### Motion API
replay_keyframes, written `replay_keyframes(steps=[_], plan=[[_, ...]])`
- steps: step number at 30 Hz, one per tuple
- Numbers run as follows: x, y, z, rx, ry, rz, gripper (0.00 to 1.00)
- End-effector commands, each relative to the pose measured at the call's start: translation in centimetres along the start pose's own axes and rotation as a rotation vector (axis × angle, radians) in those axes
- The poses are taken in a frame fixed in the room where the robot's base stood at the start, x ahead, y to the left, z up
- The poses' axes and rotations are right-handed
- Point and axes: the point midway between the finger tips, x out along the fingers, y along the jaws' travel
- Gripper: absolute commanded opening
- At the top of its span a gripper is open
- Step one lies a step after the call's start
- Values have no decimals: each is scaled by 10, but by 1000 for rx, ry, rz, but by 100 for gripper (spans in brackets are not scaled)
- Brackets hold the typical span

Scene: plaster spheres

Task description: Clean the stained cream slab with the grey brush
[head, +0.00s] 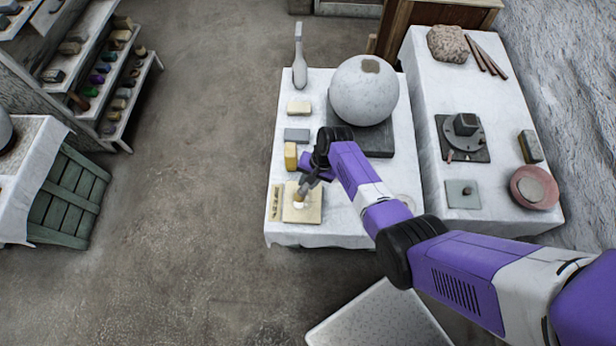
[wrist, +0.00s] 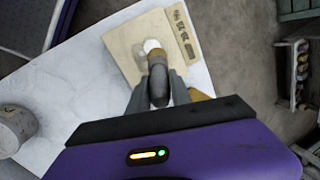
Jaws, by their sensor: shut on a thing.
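The cream slab (head: 313,212) lies flat near the front left of the white-covered table, with a strip of dark marks along its left side. It also shows in the wrist view (wrist: 128,45), where the dark marks are at upper right. My gripper (head: 308,184) is over the slab's upper part, shut on the grey brush. In the wrist view, my gripper (wrist: 158,88) holds the brush (wrist: 158,82) by its grey handle, with a tan part and a white tip beyond. The tip is over or on the slab; contact is unclear. I cannot make out a distinct stain.
A yellow block (head: 291,156), grey block (head: 296,136) and cream block (head: 299,107) line the table's left side. A large plaster sphere (head: 363,92) sits on a dark base behind my arm. The right table (head: 425,75) holds a stone, rods and a pink bowl (head: 534,188).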

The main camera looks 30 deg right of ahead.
Motion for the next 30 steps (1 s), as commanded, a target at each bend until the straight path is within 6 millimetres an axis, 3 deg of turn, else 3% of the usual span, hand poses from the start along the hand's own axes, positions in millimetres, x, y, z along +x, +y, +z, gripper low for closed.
replay_keyframes(steps=[13,30], plan=[[2,2,9,0,0,0,0],[1,-2,-13,1,0,-1,0]])
